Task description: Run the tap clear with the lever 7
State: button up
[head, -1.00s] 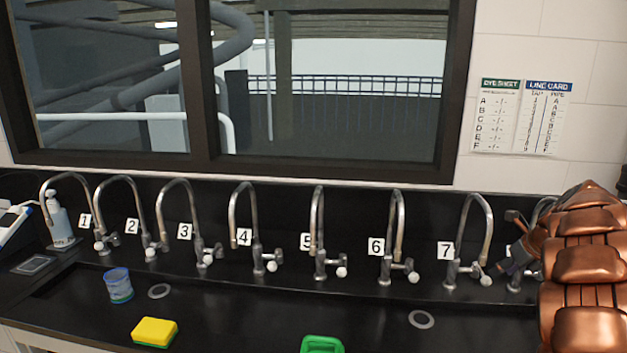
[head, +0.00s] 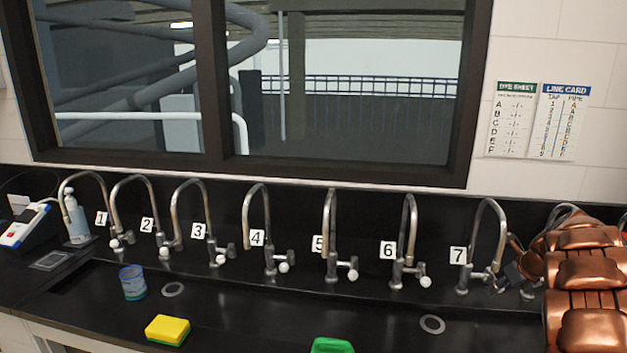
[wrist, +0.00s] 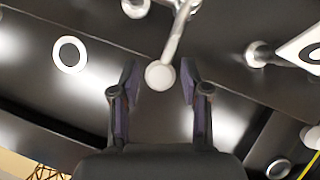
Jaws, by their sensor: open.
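Tap 7 (head: 488,205) is a grey gooseneck at the right of the row in the head view, beside its white number 7 tag (head: 458,256). Its lever (head: 480,275) sticks out to the right at its base, toward my gripper (head: 508,278), and its end is hard to make out there. In the wrist view a lever with a round pale knob (wrist: 159,75) reaches down between the two fingertips of my gripper (wrist: 161,78). The fingers are open, one on each side of the knob, with a gap on both sides.
Several similar taps, such as tap 6 (head: 408,235), stand to the left. Another tap is partly hidden behind my arm. A blue-rimmed cup (head: 132,283), a yellow sponge (head: 167,329) and a green object (head: 332,346) are in front. A line card (head: 564,120) hangs on the wall.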

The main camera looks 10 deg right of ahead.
dwell(0.3)
jog(key=shift+r, duration=0.25)
jog(key=p+v, duration=0.4)
jog(key=v, duration=0.3)
jog(key=shift+s, duration=0.15)
jog(key=shift+r, duration=0.1)
